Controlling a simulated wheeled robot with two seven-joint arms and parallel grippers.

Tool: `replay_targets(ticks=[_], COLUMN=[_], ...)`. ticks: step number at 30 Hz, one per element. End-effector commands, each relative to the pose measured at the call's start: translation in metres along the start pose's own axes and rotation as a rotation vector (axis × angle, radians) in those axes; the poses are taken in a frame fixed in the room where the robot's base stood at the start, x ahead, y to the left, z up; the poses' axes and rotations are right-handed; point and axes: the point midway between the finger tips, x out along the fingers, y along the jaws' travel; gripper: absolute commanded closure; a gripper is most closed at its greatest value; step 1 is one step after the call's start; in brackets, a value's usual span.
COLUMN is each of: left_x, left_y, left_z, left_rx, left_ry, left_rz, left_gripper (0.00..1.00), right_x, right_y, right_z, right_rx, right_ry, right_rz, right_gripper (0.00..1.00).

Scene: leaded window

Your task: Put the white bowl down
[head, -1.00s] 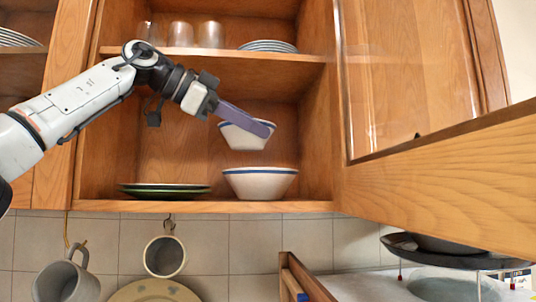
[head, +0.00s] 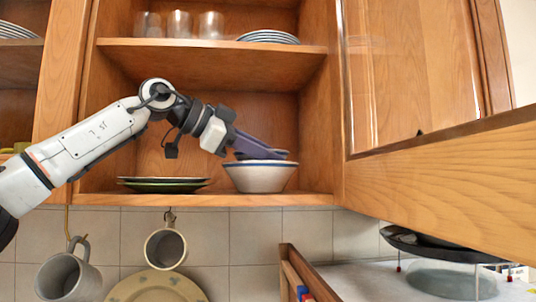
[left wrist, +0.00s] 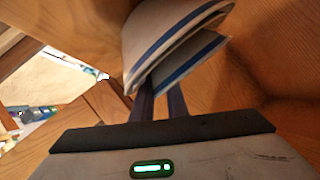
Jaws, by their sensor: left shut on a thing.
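The white bowl with a blue band (head: 281,155) is held at its rim by my left gripper (head: 266,149). In the head view it sits low inside a second blue-rimmed white bowl (head: 260,181) on the cabinet's lower shelf, and only a strip of it shows. Whether it rests fully on that bowl cannot be told. In the left wrist view two blue-banded bowl edges show close together just beyond the purple fingers (left wrist: 160,103). My right gripper is not in view.
Stacked green-edged plates (head: 163,185) lie left of the bowls on the lower shelf (head: 215,199). Glasses (head: 180,24) and plates (head: 268,37) stand on the shelf above. An open cabinet door (head: 440,165) stands at the right. Mugs (head: 166,247) hang below.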

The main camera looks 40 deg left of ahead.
Motion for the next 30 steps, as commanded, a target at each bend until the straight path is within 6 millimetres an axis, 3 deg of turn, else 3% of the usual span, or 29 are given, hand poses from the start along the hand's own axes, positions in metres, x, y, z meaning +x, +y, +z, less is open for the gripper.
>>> replay_targets(ticks=[19, 20, 21, 30], left_x=[0.007, 0.008, 0.008, 0.009], left_y=[0.008, 0.009, 0.009, 0.009], left_z=[0.015, 0.016, 0.016, 0.017], left_rx=[-0.001, -0.002, -0.002, -0.002], left_ry=[-0.013, -0.015, -0.016, -0.017], left_rz=[0.008, 0.010, 0.010, 0.012], left_gripper=[1.00, 0.83, 0.78, 0.78], right_x=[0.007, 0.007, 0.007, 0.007], right_y=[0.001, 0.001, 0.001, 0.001], right_z=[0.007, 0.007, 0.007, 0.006], right_rx=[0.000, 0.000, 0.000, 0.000], right_ry=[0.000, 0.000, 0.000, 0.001], right_rz=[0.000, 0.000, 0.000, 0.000], right_gripper=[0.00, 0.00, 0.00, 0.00])
